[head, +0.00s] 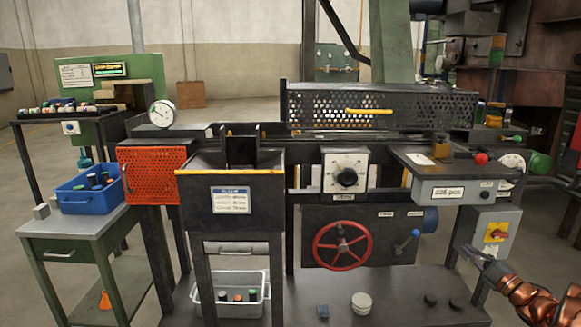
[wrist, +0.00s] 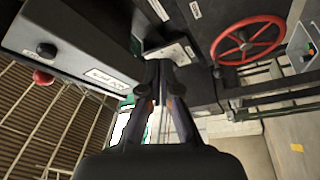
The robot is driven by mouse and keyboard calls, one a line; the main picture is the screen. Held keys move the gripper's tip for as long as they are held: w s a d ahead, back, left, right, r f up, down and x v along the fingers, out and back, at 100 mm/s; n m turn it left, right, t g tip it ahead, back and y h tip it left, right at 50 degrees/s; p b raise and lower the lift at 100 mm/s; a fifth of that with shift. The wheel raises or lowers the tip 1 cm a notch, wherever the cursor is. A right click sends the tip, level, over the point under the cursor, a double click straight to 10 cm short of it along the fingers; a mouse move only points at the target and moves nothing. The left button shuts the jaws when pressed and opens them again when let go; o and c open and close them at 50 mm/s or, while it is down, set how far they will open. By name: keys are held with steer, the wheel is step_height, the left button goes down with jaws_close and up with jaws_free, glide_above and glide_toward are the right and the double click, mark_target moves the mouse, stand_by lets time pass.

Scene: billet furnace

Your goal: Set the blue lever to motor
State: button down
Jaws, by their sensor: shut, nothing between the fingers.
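The blue lever (head: 408,241) is on the dark front panel, right of the red handwheel, in the head view. Its blue knob points up and to the right from a pivot at lower left. Two small white labels sit above it, too small to read. My gripper (head: 467,250) is to the right of the lever, in front of the grey switch box, apart from the lever. In the wrist view my gripper (wrist: 161,66) has its fingers together and nothing between them. I cannot make out the blue lever in the wrist view.
The red handwheel (head: 341,245) is left of the lever; it also shows in the wrist view (wrist: 247,40). A grey box with a yellow and red switch (head: 495,233) stands close to my gripper. A grey control box with a red knob (head: 481,159) overhangs above. Round pucks lie below.

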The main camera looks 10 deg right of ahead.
steer(key=w+a+r+m+g+h, duration=0.2)
steer(key=w+r+m+g+h, duration=0.25)
steer(key=w+h, duration=0.3)
steer(key=s+a+m+g+h, duration=0.2)
steer(key=a+m+g, duration=0.3)
steer(key=a+m, duration=0.3)
steer(key=s+a+f+m+g+y, duration=0.15)
steer(key=s+a+g, duration=0.25)
steer(key=s+a, duration=0.95)
steer(key=s+a+f+g+y, duration=0.25)
steer(key=s+a+g, duration=0.25)
steer(key=s+a, duration=0.9)
steer(key=s+a+f+m+g+y, duration=0.15)
steer(key=s+a+g, duration=0.25)
steer(key=s+a, duration=1)
step_height(320, 180, up, 21)
steer(key=d+t+p, duration=0.1)
steer(key=p, duration=1.8)
steer(key=shift+s+d+n+y, duration=0.2)
steer(key=shift+n+y, duration=0.1)
steer(key=shift+n, duration=0.05)
steer(key=shift+r, duration=0.1)
